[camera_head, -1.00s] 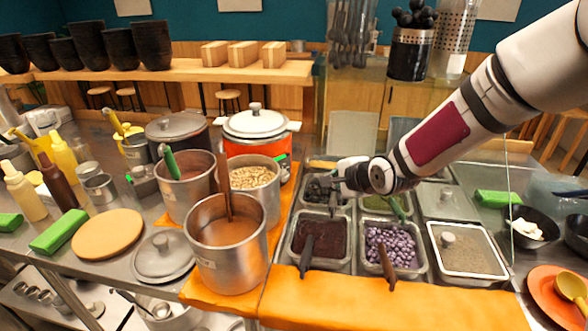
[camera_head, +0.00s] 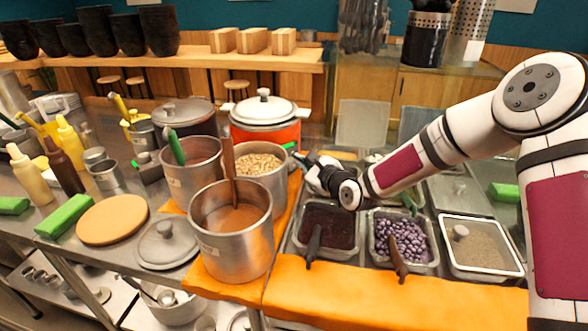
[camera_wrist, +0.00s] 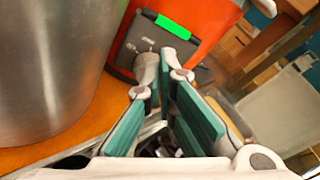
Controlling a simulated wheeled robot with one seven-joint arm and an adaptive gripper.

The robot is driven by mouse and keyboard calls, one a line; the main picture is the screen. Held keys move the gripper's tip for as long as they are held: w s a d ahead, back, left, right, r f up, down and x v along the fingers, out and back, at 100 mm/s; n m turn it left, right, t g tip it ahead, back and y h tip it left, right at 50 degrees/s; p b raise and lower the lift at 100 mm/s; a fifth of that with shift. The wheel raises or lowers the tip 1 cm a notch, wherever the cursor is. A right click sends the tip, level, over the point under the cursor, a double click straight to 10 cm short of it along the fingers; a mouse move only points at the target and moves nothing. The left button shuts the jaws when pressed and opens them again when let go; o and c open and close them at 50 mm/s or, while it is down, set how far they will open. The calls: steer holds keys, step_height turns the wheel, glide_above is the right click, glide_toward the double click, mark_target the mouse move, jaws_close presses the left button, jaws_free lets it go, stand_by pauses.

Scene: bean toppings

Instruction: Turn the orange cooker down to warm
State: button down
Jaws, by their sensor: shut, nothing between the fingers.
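The orange cooker (camera_head: 266,133) has a white lid and stands behind the steel pots. In the wrist view its orange side (camera_wrist: 207,22) carries a dark control panel (camera_wrist: 145,45) with a green bar (camera_wrist: 173,26). My gripper (camera_head: 304,160) is at the cooker's right front, low by the panel side. In the wrist view the gripper (camera_wrist: 162,72) is shut and empty, its tips just in front of the panel's lower part. The setting is not readable.
A steel pot of beans (camera_head: 262,160) stands close left of my gripper; its wall may be the large steel surface (camera_wrist: 50,65) in the wrist view. Topping trays (camera_head: 328,224) lie below my arm. A steel soup pot (camera_head: 232,255) stands in front.

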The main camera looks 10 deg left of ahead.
mark_target(290, 164)
steer(key=shift+b+x, duration=0.4)
steer(key=shift+x, duration=0.55)
steer(key=shift+w+a+r, duration=0.25)
steer(key=shift+a, duration=0.25)
steer(key=shift+s+a+f+b, duration=0.1)
steer(key=shift+s+a+b, duration=0.15)
steer(key=shift+b, duration=0.05)
